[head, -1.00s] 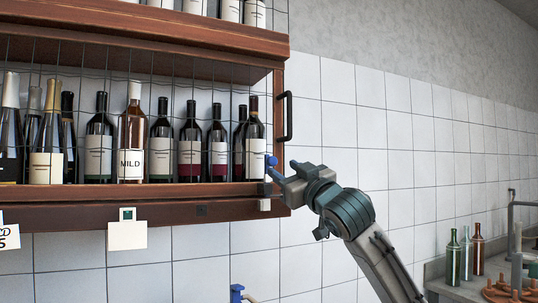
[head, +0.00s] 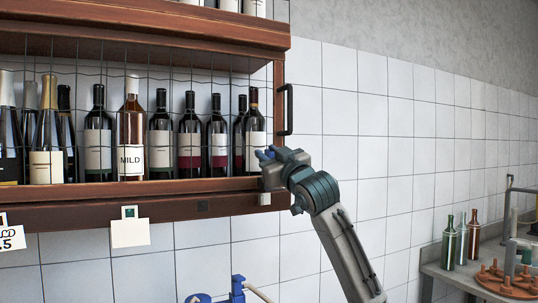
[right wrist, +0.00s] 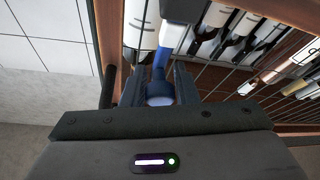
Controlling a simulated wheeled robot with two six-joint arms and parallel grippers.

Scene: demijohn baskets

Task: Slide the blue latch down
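The blue latch (head: 264,154) is at the lower right corner of the caged wine cabinet, above a white plate (head: 265,199). My right gripper (head: 272,160) is at the latch, coming from the right, and partly hides it. In the right wrist view the blue latch (right wrist: 160,73) runs in between my two dark fingers, and its round knob lies close between them. I see no clear gap on either side, but I cannot tell whether they press on it. My left gripper is not in view.
Several wine bottles (head: 217,140) stand behind the cabinet's wire mesh. A black handle (head: 286,108) is on the cabinet's right side, close above my gripper. A blue fitting (head: 238,287) is on the wall below. A bench (head: 460,272) with bottles stands at right; the tiled wall between is clear.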

